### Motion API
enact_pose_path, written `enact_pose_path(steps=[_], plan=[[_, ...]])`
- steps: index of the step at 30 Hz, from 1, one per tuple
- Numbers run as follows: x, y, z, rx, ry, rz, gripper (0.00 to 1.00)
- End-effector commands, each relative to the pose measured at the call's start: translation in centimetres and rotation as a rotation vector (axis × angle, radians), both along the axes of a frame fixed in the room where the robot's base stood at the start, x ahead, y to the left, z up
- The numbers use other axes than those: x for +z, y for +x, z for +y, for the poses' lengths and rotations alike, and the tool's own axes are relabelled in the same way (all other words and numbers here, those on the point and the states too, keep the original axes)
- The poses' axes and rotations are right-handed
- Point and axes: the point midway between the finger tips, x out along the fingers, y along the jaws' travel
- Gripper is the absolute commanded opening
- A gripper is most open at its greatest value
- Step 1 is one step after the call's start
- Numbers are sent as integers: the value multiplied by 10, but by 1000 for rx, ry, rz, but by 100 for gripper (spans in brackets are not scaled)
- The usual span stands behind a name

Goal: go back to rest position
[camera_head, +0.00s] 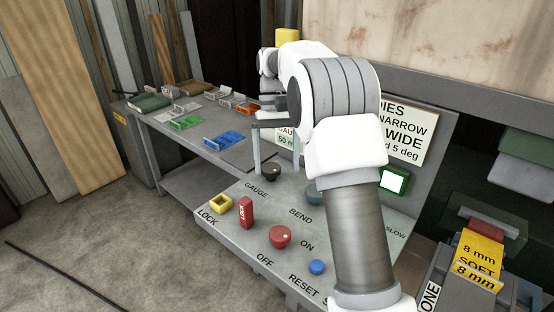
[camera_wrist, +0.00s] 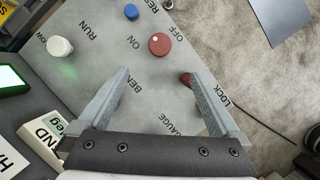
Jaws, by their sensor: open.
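My gripper (camera_head: 272,152) hangs over the grey control panel (camera_head: 228,245), fingers pointing down near the black GAUGE knob (camera_head: 271,173). The red LOCK handle (camera_head: 246,212) stands beside a yellow square socket (camera_head: 221,204); in the wrist view the handle (camera_wrist: 186,79) shows partly behind the right fingertip. My white arm crosses the right half of the head view and hides part of the panel and sign.
The panel also bears a red knob (camera_head: 280,236), a blue button (camera_head: 317,267) and a teal BEND knob (camera_head: 313,195). A green-framed screen (camera_head: 393,181) stands behind. Coloured trays (camera_head: 224,140) lie on the bench at left. Yellow 8 mm labels (camera_head: 480,252) mark stock at right. The floor at left is mostly clear.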

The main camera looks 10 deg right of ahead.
Motion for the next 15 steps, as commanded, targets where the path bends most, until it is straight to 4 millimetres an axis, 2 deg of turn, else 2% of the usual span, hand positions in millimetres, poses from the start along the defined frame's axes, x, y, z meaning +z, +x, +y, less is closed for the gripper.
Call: enact_pose_path(steps=[11, 15], plan=[[2, 1, 0, 0, 0, 0, 99], [11, -5, 0, 3, -1, -24, 99]])
